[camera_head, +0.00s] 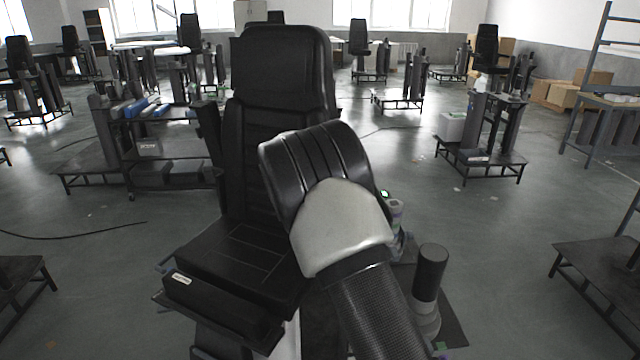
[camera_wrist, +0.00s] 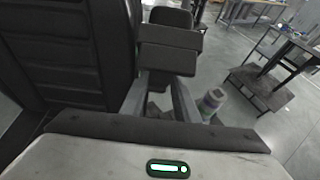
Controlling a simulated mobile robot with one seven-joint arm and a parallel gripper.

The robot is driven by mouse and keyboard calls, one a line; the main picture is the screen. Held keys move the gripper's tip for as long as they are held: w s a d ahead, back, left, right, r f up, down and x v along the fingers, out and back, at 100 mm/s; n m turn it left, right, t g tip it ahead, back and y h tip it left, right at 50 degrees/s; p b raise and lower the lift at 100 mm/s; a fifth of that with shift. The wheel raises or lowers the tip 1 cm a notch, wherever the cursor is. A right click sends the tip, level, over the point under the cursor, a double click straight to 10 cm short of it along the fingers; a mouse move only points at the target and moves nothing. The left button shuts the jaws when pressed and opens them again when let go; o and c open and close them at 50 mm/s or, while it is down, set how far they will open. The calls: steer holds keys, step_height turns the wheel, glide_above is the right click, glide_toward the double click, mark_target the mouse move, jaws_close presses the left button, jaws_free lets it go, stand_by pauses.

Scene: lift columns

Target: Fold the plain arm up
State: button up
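The black chair (camera_head: 275,75) faces me, its tall backrest upright above a padded seat (camera_head: 240,255). A dark narrow upright piece (camera_head: 208,130) stands beside the backrest on the left; I cannot tell whether it is a chair arm. My arm and gripper cover the chair's right side in the head view. The wrist view shows the ribbed backrest (camera_wrist: 65,55) at the left and a black block-like part (camera_wrist: 170,60) just ahead of my gripper (camera_wrist: 158,85). The block may be the plain arm. The fingertips are not clearly visible, so I cannot tell their opening or contact.
A dark box-like piece (camera_head: 220,310) with a white label lies along the seat's front.

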steer(key=o, duration=0.3)
steer(key=shift+s+d+r, duration=0.2)
steer(key=shift+d, duration=0.05)
steer(key=o, duration=0.6)
steer(key=shift+a+f, duration=0.15)
steer(key=shift+f, duration=0.1)
steer(key=shift+o, duration=0.2)
steer(key=b+v, duration=0.2)
steer(key=v, duration=1.5)
steer(key=shift+s, duration=0.15)
steer(key=shift+a+r, duration=0.1)
